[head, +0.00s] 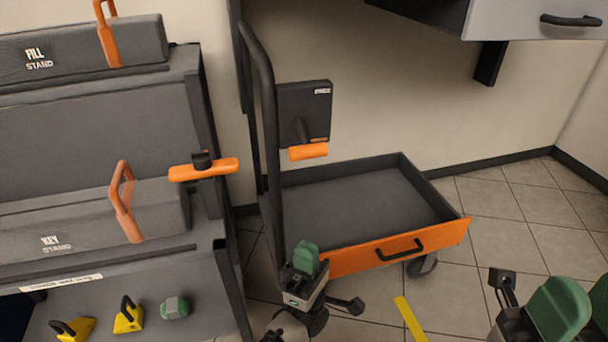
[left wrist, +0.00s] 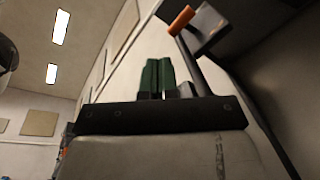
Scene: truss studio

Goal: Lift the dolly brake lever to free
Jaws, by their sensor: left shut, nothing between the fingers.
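The dolly brake lever is a short dark arm with an orange grip (head: 308,152), on a dark box (head: 304,106) beside the dolly's upright handle. In the head view the grip sits low on the box's front. The left wrist view shows the orange grip (left wrist: 181,19) and the box (left wrist: 208,28) above and beyond my fingers. My left gripper (head: 306,258) is below the lever, in front of the dolly, apart from it. Its green fingers (left wrist: 158,76) are together and empty. My right gripper (head: 582,302) is at the lower right, partly cut off by the frame.
The grey dolly tray (head: 365,200) has an orange front with a black handle. A dark rack (head: 95,105) with orange handles and yellow pieces stands on the left. A cabinet (head: 535,20) hangs upper right. Tiled floor (head: 520,205) is open on the right.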

